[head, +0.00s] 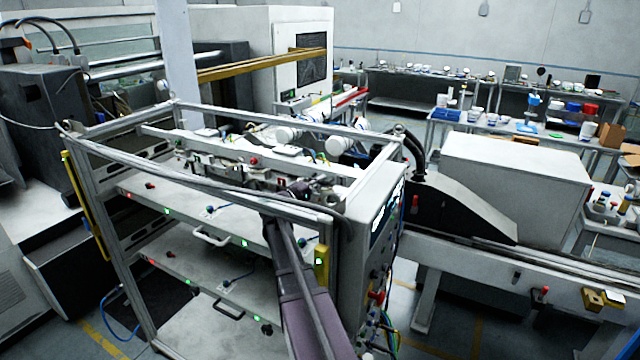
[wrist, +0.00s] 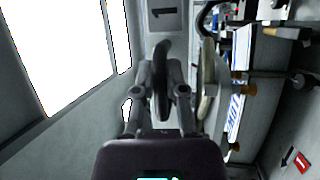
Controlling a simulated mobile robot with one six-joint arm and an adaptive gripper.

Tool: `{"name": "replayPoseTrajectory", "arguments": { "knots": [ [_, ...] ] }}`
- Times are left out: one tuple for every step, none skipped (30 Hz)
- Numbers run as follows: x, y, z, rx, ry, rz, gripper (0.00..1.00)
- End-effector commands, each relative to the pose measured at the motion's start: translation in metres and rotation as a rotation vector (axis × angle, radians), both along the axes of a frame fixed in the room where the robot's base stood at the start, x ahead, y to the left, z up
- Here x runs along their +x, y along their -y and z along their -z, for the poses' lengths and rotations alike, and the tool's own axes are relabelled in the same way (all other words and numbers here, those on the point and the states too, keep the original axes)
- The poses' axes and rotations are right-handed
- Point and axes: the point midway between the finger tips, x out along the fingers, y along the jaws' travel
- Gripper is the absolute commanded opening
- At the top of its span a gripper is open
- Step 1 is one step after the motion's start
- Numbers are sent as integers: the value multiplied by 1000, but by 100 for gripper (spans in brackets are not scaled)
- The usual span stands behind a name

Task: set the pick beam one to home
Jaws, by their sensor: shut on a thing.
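In the wrist view my gripper (wrist: 162,92) points up the picture, with its two fingers closed around a dark grey upright grip (wrist: 160,68), which looks like the handle of pick beam one. A grey plate marked "1" (wrist: 163,14) is just beyond it. A pale rounded disc (wrist: 207,82) stands close to the right of the fingers. A white strip with blue lettering (wrist: 238,108) lies farther right; I cannot read it surely. In the head view my gripper (head: 302,188) is small and dark at the frame's upper level, and its hold is hard to make out there.
A control panel (head: 385,220) with cables stands right of my arm. A red marking with an arrow (wrist: 301,162) is at the wrist view's lower right.

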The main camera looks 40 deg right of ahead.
Motion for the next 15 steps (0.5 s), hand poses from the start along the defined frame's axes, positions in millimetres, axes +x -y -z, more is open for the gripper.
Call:
{"name": "replayPoseTrajectory", "arguments": {
  "knots": [
    [1, 4, 0, -1, -1, 1, 0],
    [2, 7, 0, -2, -1, 1, 0],
    [4, 11, -1, -2, -1, 1, 0],
    [5, 15, -1, -2, -1, 1, 0],
    [6, 19, -1, -3, -1, 0, 0],
    [7, 24, -1, -3, -1, 0, 0],
    [8, 28, -1, -3, -2, 2, 0],
    [8, 31, -1, -3, -2, 2, 0],
    [9, 34, -1, -3, -2, 2, 0],
    [9, 35, -1, -3, -2, 1, 0],
    [9, 35, -1, -3, -2, 0, 0],
    [9, 35, -1, -2, -1, -1, 0],
    [8, 35, -1, -2, -1, -2, 0],
    [8, 35, -1, -2, -1, -2, 0],
    [8, 35, 0, -1, -1, -2, 0]
  ]
}}
